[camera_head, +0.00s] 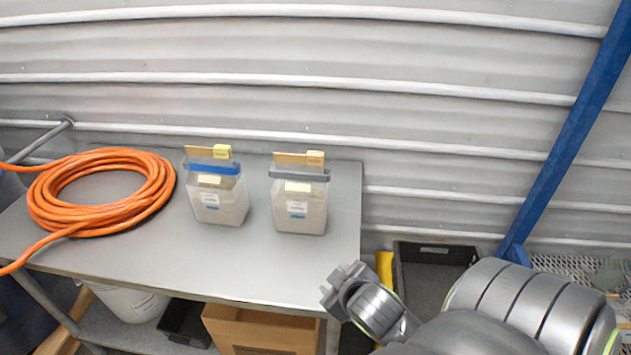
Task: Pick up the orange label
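Two clear containers of pale material stand upright on the grey metal table (262,282). The right container (300,214) has a grey rim, and the small orange label (315,158) sits at the right end of a flat tan strip above it. The left container (221,203) has a blue rim (213,167) and a yellow label (222,151) on a similar strip. My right arm comes in at the lower right. Its gripper end (342,284) is beside the table's front right corner, apart from both containers; its fingers are not clear. My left gripper is out of view.
A coiled orange hose (156,192) lies on the table's left side. A cardboard box (262,333) and a white bucket (128,303) are below. A blue post (572,140) leans at the right beside a dark bin (432,255). The table front is clear.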

